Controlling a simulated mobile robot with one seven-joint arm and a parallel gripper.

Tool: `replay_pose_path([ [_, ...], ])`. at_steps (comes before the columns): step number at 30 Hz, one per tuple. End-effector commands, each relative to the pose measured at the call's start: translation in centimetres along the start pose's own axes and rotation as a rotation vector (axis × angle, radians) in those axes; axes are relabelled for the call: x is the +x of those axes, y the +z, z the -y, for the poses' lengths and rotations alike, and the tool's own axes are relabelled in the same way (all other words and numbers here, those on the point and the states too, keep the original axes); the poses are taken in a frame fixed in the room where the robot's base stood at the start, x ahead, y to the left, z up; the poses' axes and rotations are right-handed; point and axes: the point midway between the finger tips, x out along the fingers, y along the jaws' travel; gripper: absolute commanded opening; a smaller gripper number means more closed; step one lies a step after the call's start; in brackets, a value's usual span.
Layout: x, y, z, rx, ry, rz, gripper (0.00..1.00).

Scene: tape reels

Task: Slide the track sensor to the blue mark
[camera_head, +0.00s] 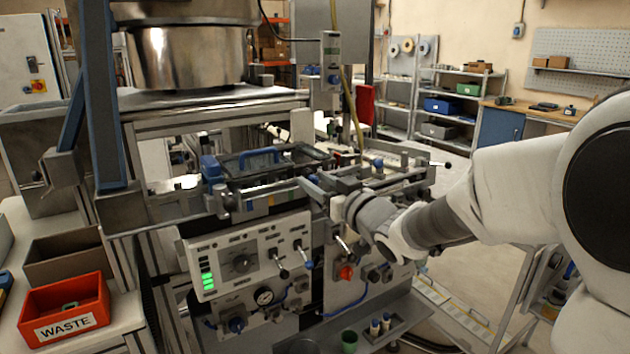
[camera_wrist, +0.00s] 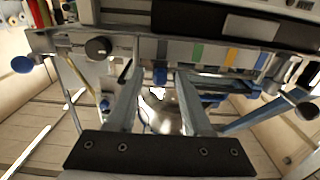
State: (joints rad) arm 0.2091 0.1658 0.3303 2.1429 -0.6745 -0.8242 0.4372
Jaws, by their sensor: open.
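My gripper (camera_wrist: 158,76) is open in the wrist view, its two fingers apart below a metal rail (camera_wrist: 130,43). A small blue knob (camera_wrist: 160,76) shows between the fingertips, apparently untouched; I cannot tell for certain whether it belongs to the track sensor. In the head view my gripper (camera_head: 306,186) reaches to the front edge of the machine, where the sensor is too small to make out.
A black round knob (camera_wrist: 98,47) sits on the rail. A tray with a blue handle (camera_head: 262,157) is behind it in the head view. The control panel (camera_head: 245,255) with levers is below. A red WASTE bin (camera_head: 65,310) stands at lower left.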

Motion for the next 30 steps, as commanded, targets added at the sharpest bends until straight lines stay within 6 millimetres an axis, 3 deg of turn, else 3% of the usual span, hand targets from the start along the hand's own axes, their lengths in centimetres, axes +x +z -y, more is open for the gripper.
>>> replay_pose_path([
  [7,-0.01,0.0,-0.01,0.0,0.0,0.0,0.48],
  [15,-0.01,0.01,0.0,0.0,0.0,0.0,0.0],
  [30,0.0,0.0,0.01,0.0,0.0,0.0,0.0],
])
